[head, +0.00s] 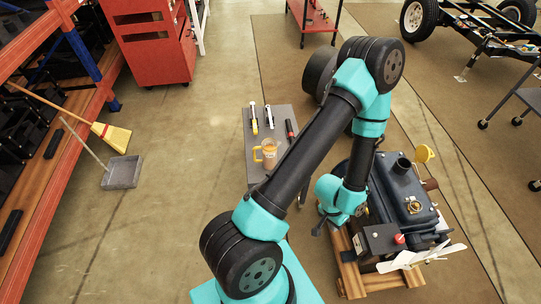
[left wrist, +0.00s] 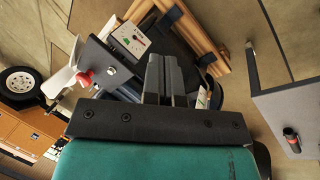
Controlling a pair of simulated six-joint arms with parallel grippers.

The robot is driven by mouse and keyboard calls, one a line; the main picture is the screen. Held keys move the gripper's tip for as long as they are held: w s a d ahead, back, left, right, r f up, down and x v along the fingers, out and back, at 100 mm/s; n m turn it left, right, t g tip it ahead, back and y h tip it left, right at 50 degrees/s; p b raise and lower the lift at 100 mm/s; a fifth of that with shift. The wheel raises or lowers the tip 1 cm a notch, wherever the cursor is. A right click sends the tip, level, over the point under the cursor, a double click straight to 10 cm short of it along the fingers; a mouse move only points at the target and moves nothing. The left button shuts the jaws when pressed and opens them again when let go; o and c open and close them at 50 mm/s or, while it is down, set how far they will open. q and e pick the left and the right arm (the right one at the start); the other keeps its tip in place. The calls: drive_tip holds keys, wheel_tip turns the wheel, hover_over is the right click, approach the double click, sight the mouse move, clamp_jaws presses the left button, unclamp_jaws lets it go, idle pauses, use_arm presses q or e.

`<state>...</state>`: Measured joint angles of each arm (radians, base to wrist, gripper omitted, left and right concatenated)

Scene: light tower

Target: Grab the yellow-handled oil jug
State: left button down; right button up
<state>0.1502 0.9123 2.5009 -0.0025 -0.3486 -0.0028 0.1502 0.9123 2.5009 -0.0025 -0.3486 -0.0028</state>
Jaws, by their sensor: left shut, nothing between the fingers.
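The oil jug (head: 269,153) with a yellow handle stands upright on a small grey table (head: 256,177) in the head view. Its body looks brownish and see-through. The jug does not show in the left wrist view. My left gripper (head: 318,228) is to the right of and nearer than the jug, beside the engine, well apart from the jug. In the left wrist view my left gripper's fingers (left wrist: 168,76) are together with nothing between them. My right gripper is not in view.
A dark engine (head: 405,200) with a white fan (head: 423,258) sits on a wooden pallet (head: 352,278) at right. A broom (head: 112,136) and dustpan (head: 122,172) stand left; the floor between is clear.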

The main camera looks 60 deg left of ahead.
use_arm(q)
drive_tip(key=c, duration=1.8)
unclamp_jaws()
drive_tip(key=o, duration=0.8)
drive_tip(key=w+a+f+n+t+y, duration=0.1)
drive_tip(key=a+f+n+t+y, duration=0.25)
drive_tip(key=a, duration=0.65)
drive_tip(key=w+a+f+n+t+y, duration=0.25)
drive_tip(key=a+f, duration=0.25)
drive_tip(key=a, duration=0.5)
drive_tip(key=s+a+n+y, duration=0.2)
drive_tip(key=s+a+y, duration=0.1)
drive_tip(key=s+a, duration=0.2)
drive_tip(key=s+a+n+g+y, duration=0.1)
drive_tip(key=s+a+n+y, duration=0.1)
drive_tip(key=s+a+y, duration=0.2)
drive_tip(key=s+a+f+n+y, duration=0.1)
drive_tip(key=s+a+y, duration=0.2)
drive_tip(key=a, duration=0.6)
drive_tip(key=shift+s+a+n+g, duration=0.2)
drive_tip(key=shift+s, duration=0.5)
drive_tip(key=shift+s+a+n+g, duration=0.2)
drive_tip(key=shift+s, duration=0.45)
